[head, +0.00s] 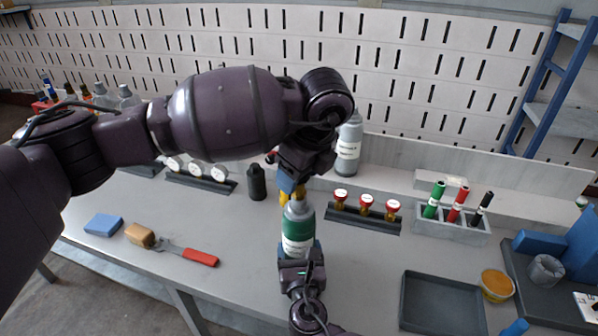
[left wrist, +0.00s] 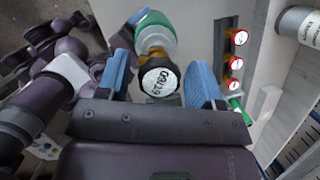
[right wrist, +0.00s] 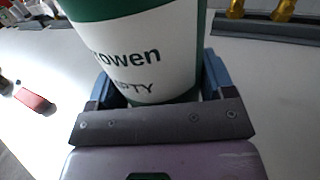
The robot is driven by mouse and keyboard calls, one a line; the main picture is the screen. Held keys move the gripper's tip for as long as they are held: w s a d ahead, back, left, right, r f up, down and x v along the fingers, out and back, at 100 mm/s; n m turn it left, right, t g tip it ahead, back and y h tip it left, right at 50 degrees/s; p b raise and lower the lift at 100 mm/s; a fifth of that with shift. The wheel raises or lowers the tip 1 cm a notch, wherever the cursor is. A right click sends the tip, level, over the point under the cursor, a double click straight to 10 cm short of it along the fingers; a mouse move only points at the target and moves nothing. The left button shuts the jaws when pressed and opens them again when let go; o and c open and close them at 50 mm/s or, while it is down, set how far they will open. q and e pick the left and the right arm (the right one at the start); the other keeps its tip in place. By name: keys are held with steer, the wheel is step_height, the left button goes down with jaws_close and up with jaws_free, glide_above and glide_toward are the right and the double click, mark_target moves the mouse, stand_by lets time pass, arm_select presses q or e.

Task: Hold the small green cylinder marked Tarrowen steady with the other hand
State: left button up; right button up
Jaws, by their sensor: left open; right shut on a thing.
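The small green cylinder (head: 297,228) has a white label band and stands upright at the front middle of the bench. In the right wrist view its label (right wrist: 135,60) reads "...rowen" above "...PTY", partly cut off. My right gripper (head: 298,252) is shut around its lower body. My left gripper (head: 291,188) is just above, pointing down over its yellow neck. In the left wrist view the cylinder's valve (left wrist: 160,80), with a white marked face, lies between the two open blue fingers, with gaps on both sides.
A large grey cylinder (head: 348,146) and a rack of three red-topped valves (head: 364,216) stand behind. A black bottle (head: 256,182) is to the left. A pen holder (head: 450,229) and an empty dark tray (head: 441,304) are to the right. A red-handled tool (head: 200,257) lies front left.

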arm_select(q)
steer(key=m+t+h, duration=0.1)
steer(key=m, duration=0.4)
steer(key=shift+m, duration=0.3)
steer(key=shift+m+h, duration=0.4)
steer(key=shift+m, duration=0.5)
steer(key=m+h, duration=0.1)
steer(key=m, duration=0.3)
steer(key=m+h, duration=0.1)
steer(key=m, duration=0.2)
steer(key=shift+m, duration=0.3)
steer(key=shift+m+h, duration=0.4)
steer(key=shift+m, duration=0.8)
steer(key=shift+g, duration=0.3)
